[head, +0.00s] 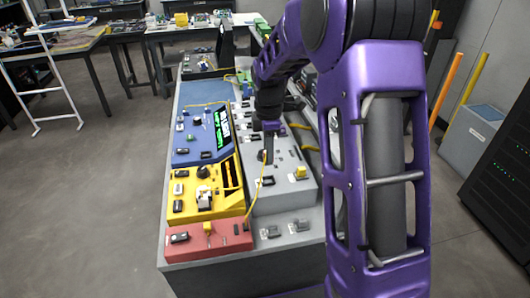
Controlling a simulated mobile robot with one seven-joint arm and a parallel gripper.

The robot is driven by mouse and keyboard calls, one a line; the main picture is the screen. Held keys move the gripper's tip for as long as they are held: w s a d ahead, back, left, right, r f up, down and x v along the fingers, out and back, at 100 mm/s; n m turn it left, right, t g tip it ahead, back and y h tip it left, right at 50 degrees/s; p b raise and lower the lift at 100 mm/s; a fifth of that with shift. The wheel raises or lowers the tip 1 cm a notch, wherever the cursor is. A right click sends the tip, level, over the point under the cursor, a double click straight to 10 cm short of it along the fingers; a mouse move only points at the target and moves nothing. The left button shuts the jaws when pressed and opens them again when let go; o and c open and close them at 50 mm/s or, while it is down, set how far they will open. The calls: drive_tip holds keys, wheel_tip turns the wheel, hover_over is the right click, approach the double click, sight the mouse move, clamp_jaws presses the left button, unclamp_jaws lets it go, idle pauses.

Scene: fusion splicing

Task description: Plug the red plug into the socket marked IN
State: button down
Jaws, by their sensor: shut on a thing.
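My gripper (267,158) points down over the grey panel box (268,204) in the middle of the bench. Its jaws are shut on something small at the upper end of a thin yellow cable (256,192). This looks like a plug, but its red colour does not show at this size. The cable runs down toward the right end of the red box (208,240) at the bench's near end. The marking IN cannot be read, so I cannot tell which socket bears it. Whether the held piece touches the grey box is unclear.
A yellow box (230,205) with knobs and a blue box (195,130) with a lit green display (221,125) stand left of the grey box. A yellow block (300,172) sits on the grey box's right side. Open floor (100,190) lies left of the bench.

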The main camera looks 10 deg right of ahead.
drive_tip(key=shift+f, duration=2)
drive_tip(key=shift+f+b, duration=0.6)
drive_tip(key=shift+f, duration=0.35)
drive_tip(key=shift+f, duration=0.6)
drive_tip(key=c, duration=0.7)
unclamp_jaws()
drive_tip(key=shift+o, duration=0.2)
drive_tip(key=shift+r, duration=0.1)
wheel_tip(320, 180, up, 17)
drive_tip(key=p, duration=0.1)
drive_tip(key=shift+r, duration=0.2)
